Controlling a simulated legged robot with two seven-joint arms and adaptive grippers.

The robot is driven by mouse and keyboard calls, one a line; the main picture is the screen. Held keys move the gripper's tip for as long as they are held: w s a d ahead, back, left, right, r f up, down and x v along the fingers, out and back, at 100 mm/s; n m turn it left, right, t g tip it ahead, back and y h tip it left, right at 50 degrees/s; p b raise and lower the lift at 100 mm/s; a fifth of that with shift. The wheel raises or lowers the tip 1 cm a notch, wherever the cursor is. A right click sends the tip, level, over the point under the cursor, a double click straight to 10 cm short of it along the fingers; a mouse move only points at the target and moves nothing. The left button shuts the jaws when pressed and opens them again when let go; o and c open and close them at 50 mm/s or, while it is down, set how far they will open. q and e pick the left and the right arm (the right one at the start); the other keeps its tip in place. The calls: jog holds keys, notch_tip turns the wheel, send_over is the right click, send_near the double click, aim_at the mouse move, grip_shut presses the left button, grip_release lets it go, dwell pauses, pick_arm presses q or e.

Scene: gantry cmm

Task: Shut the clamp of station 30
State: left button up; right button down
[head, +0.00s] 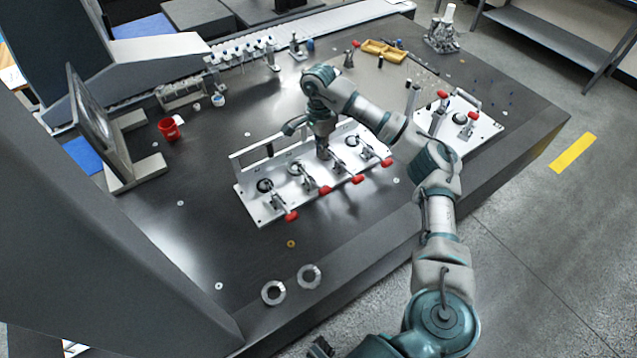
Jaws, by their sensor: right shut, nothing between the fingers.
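A white fixture plate (252,208) holds a row of several toggle clamps with red-tipped handles. Its handles, from near left to far right, are the first (291,216), second (325,190), third (358,179) and another (387,162); these lie low toward the front edge. A smaller white plate (485,131) to the right has clamps with red tips (442,95). No station number is readable, so I cannot tell which is station 30. My right gripper (323,154) is shut and empty, pointing down over the middle of the long plate. Contact with a clamp cannot be told.
Two metal rings (274,292) lie near the table's front edge. A red cup (169,129) and a tilted framed panel (92,120) stand at left. Yellow trays (382,50) lie at the back. A large grey column blocks the lower left.

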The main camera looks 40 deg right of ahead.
aim_at(325, 189)
jog(key=f, duration=0.4)
jog(key=s+f+b, duration=0.1)
jog(key=f, duration=0.3)
jog(key=f+b, duration=0.1)
jog(key=f, duration=0.4)
jog(key=shift+s+d, duration=0.15)
jog(key=shift+s, duration=0.05)
jog(key=shift+f, duration=0.15)
pick_arm(q)
notch_tip(325, 189, up, 6)
jog(key=s, duration=0.1)
jog(key=shift+a, duration=0.25)
pick_arm(e)
jog(key=shift+a, duration=0.2)
jog(key=shift+a, duration=0.1)
pick_arm(q)
jog(key=shift+a, duration=0.1)
